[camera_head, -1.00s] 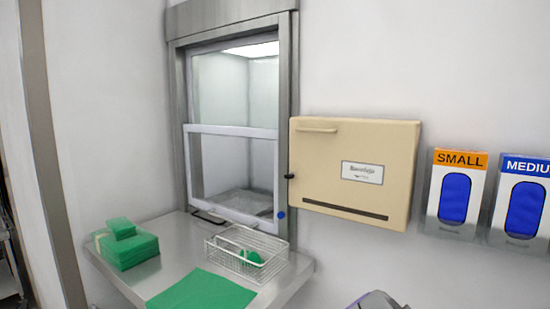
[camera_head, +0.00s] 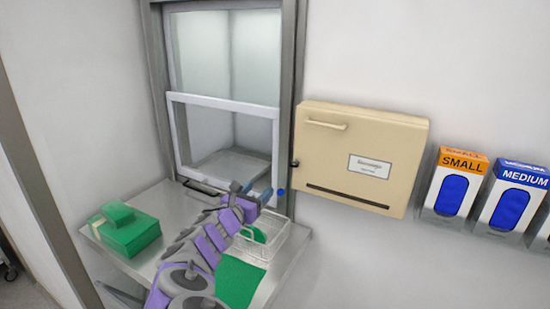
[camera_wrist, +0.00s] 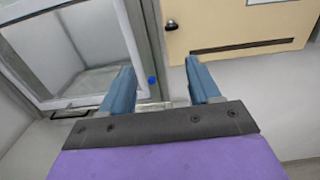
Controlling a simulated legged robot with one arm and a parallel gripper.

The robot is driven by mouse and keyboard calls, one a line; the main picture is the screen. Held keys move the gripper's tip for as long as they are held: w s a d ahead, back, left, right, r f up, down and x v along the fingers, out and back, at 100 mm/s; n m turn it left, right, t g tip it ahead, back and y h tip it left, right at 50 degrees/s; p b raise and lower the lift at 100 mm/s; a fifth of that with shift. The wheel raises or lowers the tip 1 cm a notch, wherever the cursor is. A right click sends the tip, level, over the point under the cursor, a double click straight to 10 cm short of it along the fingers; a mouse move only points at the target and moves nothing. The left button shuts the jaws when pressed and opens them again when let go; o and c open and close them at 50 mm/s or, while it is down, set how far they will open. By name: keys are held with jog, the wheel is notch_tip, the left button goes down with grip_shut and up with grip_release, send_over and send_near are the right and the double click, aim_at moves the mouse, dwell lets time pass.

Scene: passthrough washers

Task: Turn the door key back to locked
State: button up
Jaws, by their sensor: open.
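A small black key-like piece (camera_head: 295,163) sits at the left edge of the beige wall cabinet (camera_head: 335,155). It also shows at the top of the wrist view (camera_wrist: 171,24); how far it is turned is too small to tell. My gripper (camera_head: 262,194) is open and empty, with its blue fingers in front of the lower window frame, below and left of the black piece. Nothing is between the fingers.
A blue round button (camera_head: 281,192) is on the window's steel frame (camera_head: 290,80). Below are a steel shelf (camera_head: 180,205), a green stack (camera_head: 130,232), a wire basket (camera_head: 285,240) and a green cloth (camera_head: 238,283). Glove boxes (camera_head: 455,185) hang at right.

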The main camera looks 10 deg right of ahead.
send_near(292, 166)
jog(key=p+x, duration=0.1)
jog(key=x, duration=0.2)
jog(key=d+p+x, duration=0.1)
jog(key=x, duration=0.3)
jog(key=s+x, duration=0.1)
jog(key=x, duration=0.2)
jog(key=shift+w+d+p, duration=0.15)
jog(key=shift+d+p, duration=0.25)
jog(key=a, duration=0.3)
jog(key=shift+a, duration=0.25)
jog(key=shift+w+d, duration=0.1)
jog(key=shift+d, duration=1.1)
jog(key=c, duration=0.5)
jog(key=shift+c, duration=0.9)
jog(key=shift+a, duration=0.1)
jog(key=shift+c, duration=0.7)
jog(key=shift+a+r, duration=0.1)
jog(key=shift+a, duration=0.4)
jog(key=shift+c, duration=1.1)
jog(key=shift+d, duration=0.1)
